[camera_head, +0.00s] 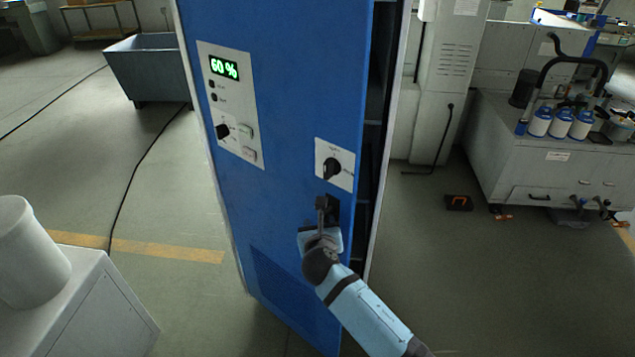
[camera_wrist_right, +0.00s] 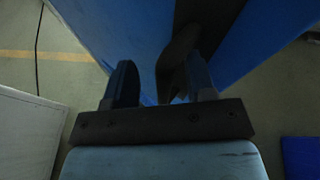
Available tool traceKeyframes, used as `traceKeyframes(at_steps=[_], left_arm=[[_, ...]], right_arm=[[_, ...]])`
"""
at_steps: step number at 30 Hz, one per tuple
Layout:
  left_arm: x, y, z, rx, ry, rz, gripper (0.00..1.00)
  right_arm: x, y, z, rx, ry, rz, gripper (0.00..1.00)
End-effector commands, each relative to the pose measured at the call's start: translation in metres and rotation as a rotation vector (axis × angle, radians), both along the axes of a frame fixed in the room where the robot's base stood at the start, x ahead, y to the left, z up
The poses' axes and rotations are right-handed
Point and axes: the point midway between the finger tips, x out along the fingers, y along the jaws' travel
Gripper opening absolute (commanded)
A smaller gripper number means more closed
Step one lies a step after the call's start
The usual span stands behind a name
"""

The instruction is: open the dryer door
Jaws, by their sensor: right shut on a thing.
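The dryer door (camera_head: 285,130) is a tall blue panel with a light control plate and a green display reading 60 %. It stands a little ajar, with a dark gap (camera_head: 378,130) along its right edge. A black handle (camera_head: 332,209) sits below the rotary knob (camera_head: 332,168). My right gripper (camera_head: 322,207) is at the handle. In the right wrist view, its two fingers (camera_wrist_right: 160,85) are on either side of a dark part of the handle (camera_wrist_right: 178,58), against the blue door. The fingers hide part of the handle. My left gripper is not in view.
A white cabinet with a cylinder on top (camera_head: 85,300) stands at the lower left. A grey bin (camera_head: 150,68) and black cables lie behind on the left. A workbench with bottles (camera_head: 545,150) is at the right. The floor between is mostly clear.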

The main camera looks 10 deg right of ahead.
Motion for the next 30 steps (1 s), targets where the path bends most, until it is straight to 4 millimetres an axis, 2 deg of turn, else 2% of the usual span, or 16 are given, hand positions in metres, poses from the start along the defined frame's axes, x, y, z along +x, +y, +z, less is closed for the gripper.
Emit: traceKeyframes(at_steps=[1, 30], left_arm=[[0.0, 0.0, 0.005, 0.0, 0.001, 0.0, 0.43], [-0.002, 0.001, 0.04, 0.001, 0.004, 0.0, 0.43]], right_arm=[[0.001, 0.008, 0.021, 0.005, -0.033, 0.017, 0.41], [-0.066, 0.018, 0.011, 0.006, -0.021, 0.006, 0.41]])
